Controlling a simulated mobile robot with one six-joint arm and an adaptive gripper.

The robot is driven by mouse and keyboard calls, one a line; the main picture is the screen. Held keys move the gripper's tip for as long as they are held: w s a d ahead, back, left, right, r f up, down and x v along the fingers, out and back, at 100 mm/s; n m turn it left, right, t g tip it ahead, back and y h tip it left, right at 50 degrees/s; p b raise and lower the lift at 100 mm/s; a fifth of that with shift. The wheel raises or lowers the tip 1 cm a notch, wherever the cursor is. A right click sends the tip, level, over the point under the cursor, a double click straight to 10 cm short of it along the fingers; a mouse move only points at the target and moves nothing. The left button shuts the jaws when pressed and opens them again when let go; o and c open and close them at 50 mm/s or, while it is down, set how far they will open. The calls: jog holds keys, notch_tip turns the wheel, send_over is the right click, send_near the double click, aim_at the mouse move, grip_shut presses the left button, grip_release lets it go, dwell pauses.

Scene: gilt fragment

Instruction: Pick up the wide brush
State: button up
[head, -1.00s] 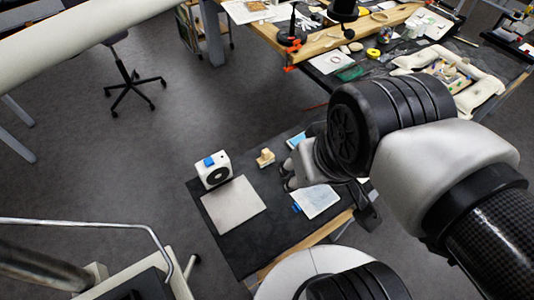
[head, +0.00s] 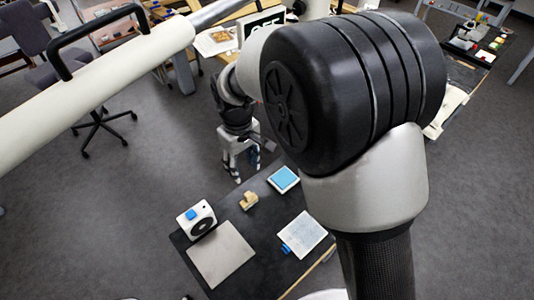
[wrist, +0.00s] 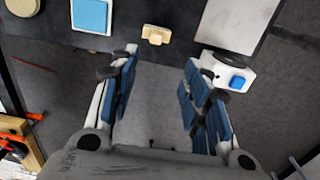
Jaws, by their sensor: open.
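A small tan, stepped piece (head: 249,201) stands on the dark bench top between a white box and a blue-topped pad. It may be the wide brush, but its bristles cannot be made out. In the wrist view the tan piece (wrist: 155,35) shows beyond the fingertips, roughly midway between them. My gripper (head: 247,167) is in the air past the far edge of the bench, apart from the tan piece. The wrist view shows my gripper (wrist: 160,62) with its two blue-padded fingers spread and nothing between them.
The white box (head: 196,219) with a blue button stands left of the tan piece. A grey plate (head: 222,254), a blue-topped pad (head: 284,179) and a pale sheet (head: 303,233) lie on the bench (head: 261,232). Floor is clear beyond its far edge.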

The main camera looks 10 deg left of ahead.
jog(key=b, duration=0.3)
send_near(248, 194)
jog(key=f, duration=0.5)
jog(key=shift+s+a+f, duration=0.2)
jog(key=shift+s+f, duration=0.05)
jog(key=shift+s, duration=0.1)
jog(key=shift+w+d+f+b, duration=0.1)
jog(key=shift+f+b, duration=0.15)
jog(key=shift+f, duration=0.65)
jog(key=shift+w+f+b, duration=0.15)
jog(key=shift+f+b, duration=0.1)
jog(key=shift+f, duration=0.7)
jog(key=shift+w+d+f+b, duration=0.1)
jog(key=shift+f+b, duration=0.15)
jog(key=shift+f, duration=0.65)
jog(key=shift+r, duration=0.1)
grip_shut()
